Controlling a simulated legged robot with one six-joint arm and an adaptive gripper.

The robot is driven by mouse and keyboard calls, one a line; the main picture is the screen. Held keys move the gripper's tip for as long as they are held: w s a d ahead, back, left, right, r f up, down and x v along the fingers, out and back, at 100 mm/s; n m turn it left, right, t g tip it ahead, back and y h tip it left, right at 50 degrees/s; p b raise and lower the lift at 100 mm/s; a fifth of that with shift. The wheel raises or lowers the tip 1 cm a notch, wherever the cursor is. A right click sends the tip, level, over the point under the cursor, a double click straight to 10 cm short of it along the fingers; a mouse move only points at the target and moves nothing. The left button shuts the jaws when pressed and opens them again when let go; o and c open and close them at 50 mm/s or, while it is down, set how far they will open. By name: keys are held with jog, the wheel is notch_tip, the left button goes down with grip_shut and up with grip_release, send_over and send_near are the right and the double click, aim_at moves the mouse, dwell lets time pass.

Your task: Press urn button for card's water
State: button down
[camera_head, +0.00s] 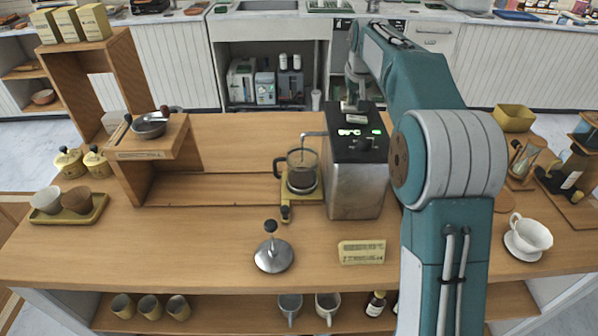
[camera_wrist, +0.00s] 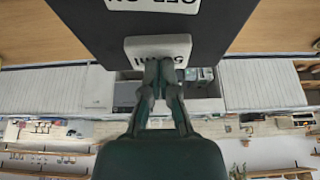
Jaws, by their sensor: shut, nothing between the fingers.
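The urn (camera_head: 354,185) is a steel box with a black top and green lit marks, right of the table's middle. Its spout reaches left over a glass press jug (camera_head: 302,172). In the wrist view, a white button (camera_wrist: 158,45) with upside-down lettering sits on the black top (camera_wrist: 110,30). My gripper (camera_head: 350,108) is shut and empty, above the far part of the urn's top. In the wrist view its fingertips (camera_wrist: 160,63) overlap the button's edge; I cannot tell whether they press it. A yellow card (camera_head: 361,252) stands in front of the urn, its text too small to read.
A plunger lid (camera_head: 273,255) lies in front of the jug. A wooden stand (camera_head: 155,155) with a metal bowl (camera_head: 149,126) is at left, beside a tray of cups (camera_head: 90,215). A white cup (camera_head: 530,235) is at right. My arm hides part of the table right of the urn.

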jog(key=shift+r, duration=1.3)
jog(key=shift+r, duration=0.15)
dwell(1.0)
jog(key=shift+r, duration=2.35)
